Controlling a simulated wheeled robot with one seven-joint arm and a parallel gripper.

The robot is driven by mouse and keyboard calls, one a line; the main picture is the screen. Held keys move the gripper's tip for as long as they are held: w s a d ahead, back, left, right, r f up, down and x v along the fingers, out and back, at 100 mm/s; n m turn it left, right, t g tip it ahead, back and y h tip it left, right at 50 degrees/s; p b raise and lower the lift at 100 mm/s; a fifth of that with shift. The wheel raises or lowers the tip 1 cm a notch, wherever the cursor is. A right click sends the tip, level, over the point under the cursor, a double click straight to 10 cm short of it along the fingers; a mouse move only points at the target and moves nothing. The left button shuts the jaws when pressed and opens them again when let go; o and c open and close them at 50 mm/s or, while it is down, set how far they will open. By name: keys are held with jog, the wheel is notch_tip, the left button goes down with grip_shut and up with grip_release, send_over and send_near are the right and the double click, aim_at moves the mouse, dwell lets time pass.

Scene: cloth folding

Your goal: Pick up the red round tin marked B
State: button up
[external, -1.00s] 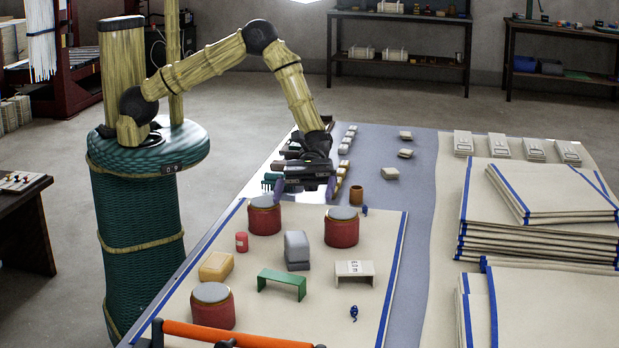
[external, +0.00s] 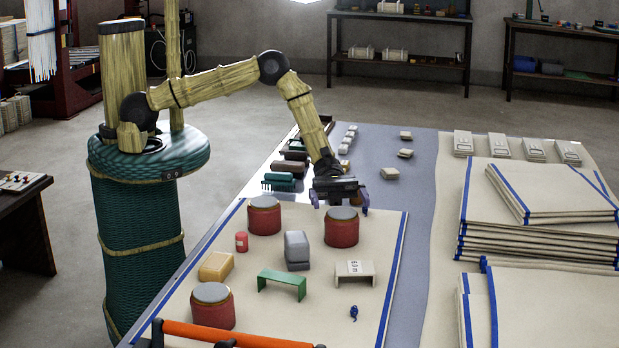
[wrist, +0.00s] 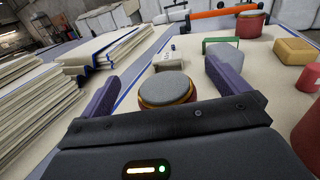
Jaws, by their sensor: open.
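Three red round tins with grey lids stand on the cream cloth: one at back left (external: 264,217), one at back right (external: 341,230) and one at front left (external: 212,308). I cannot read a letter B on any of them. My gripper (external: 339,199) is open just above and behind the back right tin, pointing down. In the wrist view its purple fingers (wrist: 160,82) stand apart, with that tin (wrist: 167,98) seen between them and nothing held. Another tin (wrist: 250,24) shows farther off, and one is cut off at the right edge (wrist: 309,138).
Between the tins stand a small red can (external: 241,242), a grey block (external: 297,250), a yellow block (external: 216,266), a green bridge (external: 282,283) and a white bridge (external: 355,271). An orange bar (external: 238,335) lies at the front. Folded cloth stacks (external: 535,220) fill the right.

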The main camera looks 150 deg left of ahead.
aim_at(346, 229)
jog(key=shift+f, duration=0.1)
notch_tip(346, 229, down, 5)
jog(key=shift+r+x, duration=0.1)
jog(key=shift+x, duration=0.65)
jog(key=shift+r+x, duration=0.15)
jog(key=shift+x, duration=0.6)
jog(key=shift+r, duration=0.1)
jog(key=c, duration=1.4)
notch_tip(346, 229, up, 10)
jog(key=shift+f, duration=0.1)
jog(key=shift+c, duration=0.2)
